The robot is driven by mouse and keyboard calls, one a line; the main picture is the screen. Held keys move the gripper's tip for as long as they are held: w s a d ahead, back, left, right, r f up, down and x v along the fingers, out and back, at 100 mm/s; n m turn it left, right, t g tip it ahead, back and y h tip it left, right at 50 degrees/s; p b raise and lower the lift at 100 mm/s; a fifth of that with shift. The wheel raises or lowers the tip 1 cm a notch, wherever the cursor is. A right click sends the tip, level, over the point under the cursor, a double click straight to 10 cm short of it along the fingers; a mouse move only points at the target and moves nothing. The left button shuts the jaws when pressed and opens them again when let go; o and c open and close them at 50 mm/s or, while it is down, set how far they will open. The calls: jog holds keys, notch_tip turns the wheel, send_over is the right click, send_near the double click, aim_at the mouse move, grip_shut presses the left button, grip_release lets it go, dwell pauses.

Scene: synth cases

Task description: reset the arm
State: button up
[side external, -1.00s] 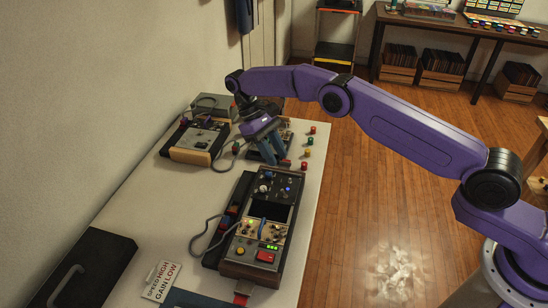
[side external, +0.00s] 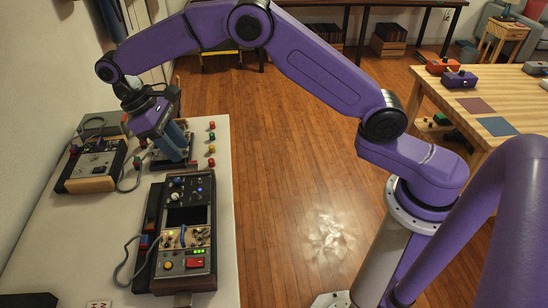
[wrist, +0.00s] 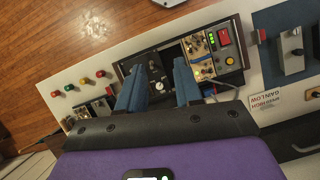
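My gripper (side external: 178,143) is over the white bench, just behind the long console (side external: 187,265) in the side view. Its two blue fingers stand apart with nothing visible between them in the wrist view (wrist: 160,78). The console, with a dark screen, knobs, green lights and a red button, lies beyond the fingers there and also shows in the wrist view (wrist: 228,52). A small panel (side external: 166,165) lies below the fingers, partly hidden by them. I cannot tell the exact height of the fingertips above it.
Another boxy device (side external: 92,165) with a cable stands at the bench's back left. Several coloured knobs (side external: 211,137) line the right edge of the white bench (side external: 215,180). A wooden table (side external: 450,100) stands at the right. The wooden floor (side external: 290,180) between them is open.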

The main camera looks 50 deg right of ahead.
jog(key=s+d+r+n+t+y, duration=0.1)
jog(key=s+d+r, duration=0.15)
jog(key=s, duration=0.55)
jog(key=s+d+r+n+t, duration=0.15)
jog(key=s+d, duration=0.25)
jog(key=s, duration=0.4)
jog(key=s+d+r+n+t+y, duration=0.1)
jog(key=s+d+r+n, duration=0.2)
jog(key=s, duration=0.5)
jog(key=s+d+f+y, duration=0.1)
jog(key=s+d+f, duration=0.1)
jog(key=s+d, duration=0.5)
jog(key=shift+s+d+f, duration=0.25)
jog(key=shift+s+d, duration=0.1)
jog(key=shift+s, duration=0.25)
jog(key=shift+t, duration=0.25)
